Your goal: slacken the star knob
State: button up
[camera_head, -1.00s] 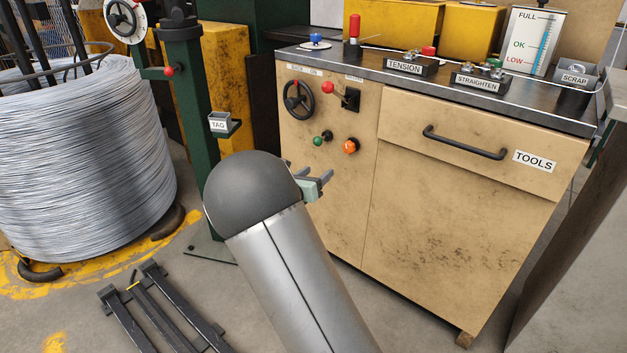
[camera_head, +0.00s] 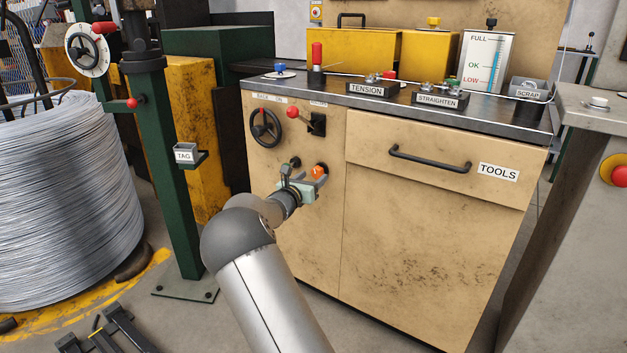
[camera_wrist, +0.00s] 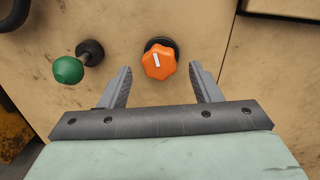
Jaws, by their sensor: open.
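The orange star knob (camera_head: 318,171) with a white mark sits on the front of the tan cabinet. In the wrist view the star knob (camera_wrist: 158,61) is centred, a little beyond and between the fingertips. My gripper (camera_wrist: 159,78) is open, one finger to each side of the knob, with gaps on both sides and nothing held. In the head view my gripper (camera_head: 302,178) is in front of the cabinet and partly covers the area around the knob.
A green ball-ended knob (camera_wrist: 68,69) sticks out left of the star knob. Above are a black handwheel (camera_head: 266,128) and a red-tipped lever (camera_head: 293,113). A drawer handle (camera_head: 430,159) projects to the right. A green post (camera_head: 170,170) stands to the left.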

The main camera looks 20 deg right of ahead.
jog(key=shift+x, duration=0.95)
jog(key=shift+c, duration=0.3)
jog(key=c, duration=0.9)
